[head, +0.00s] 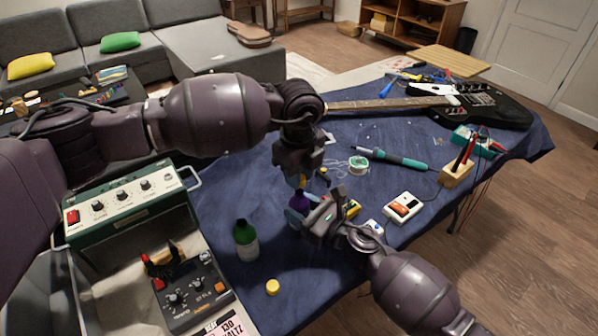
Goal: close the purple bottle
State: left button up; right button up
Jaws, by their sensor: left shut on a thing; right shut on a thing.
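The purple bottle (298,201) stands upright on the blue cloth near the middle of the head view. My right gripper (303,212) reaches in from the lower right and is shut on the bottle's body, hiding part of it. My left gripper (302,180) points down just above the bottle's top. It is shut on a small yellow piece, apparently a cap, mostly hidden by the fingers. I cannot tell whether that piece touches the bottle's neck. Another yellow cap (272,287) lies on the cloth nearer the front.
A green bottle (246,241) stands left of the purple one. A green amplifier box (128,205) and a dark pedal (190,290) are at the left.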

pick_arm(q)
jog(key=shift+f, duration=0.9)
jog(key=shift+f, duration=0.6)
